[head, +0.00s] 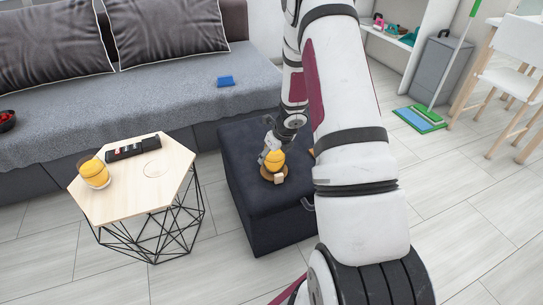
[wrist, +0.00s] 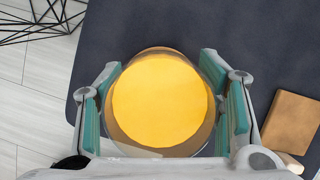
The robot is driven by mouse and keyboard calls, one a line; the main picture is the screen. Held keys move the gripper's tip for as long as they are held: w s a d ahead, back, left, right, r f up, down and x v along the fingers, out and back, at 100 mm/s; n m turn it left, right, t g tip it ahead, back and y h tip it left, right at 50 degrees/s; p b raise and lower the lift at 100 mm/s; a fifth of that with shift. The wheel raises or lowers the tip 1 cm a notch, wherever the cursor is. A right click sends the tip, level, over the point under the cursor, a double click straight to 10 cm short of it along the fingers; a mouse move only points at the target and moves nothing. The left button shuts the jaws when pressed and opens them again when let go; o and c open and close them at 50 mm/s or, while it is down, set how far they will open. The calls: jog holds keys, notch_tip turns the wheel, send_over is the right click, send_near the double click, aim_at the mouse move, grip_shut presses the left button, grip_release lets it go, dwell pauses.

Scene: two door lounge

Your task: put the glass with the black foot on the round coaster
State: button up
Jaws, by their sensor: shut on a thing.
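My gripper (wrist: 162,110) is shut on a glass with yellow-orange contents (wrist: 160,100), its fingers on either side. In the head view the held glass (head: 275,158) appears upright over the dark ottoman. A round brown coaster (head: 265,175) shows directly under it. I cannot tell whether the glass touches the coaster. The foot of the held glass is not visible, so its colour cannot be told. A second glass with yellow-orange contents (head: 95,173) stands on the left of the hexagonal table; its foot colour is unclear.
A flat brown square (wrist: 290,122) lies on the ottoman (head: 248,205) beside the glass. A sofa (head: 150,95) stands behind.

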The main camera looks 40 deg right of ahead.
jog(key=shift+f, duration=0.15)
jog(key=o, duration=1.3)
jog(key=shift+c, duration=0.2)
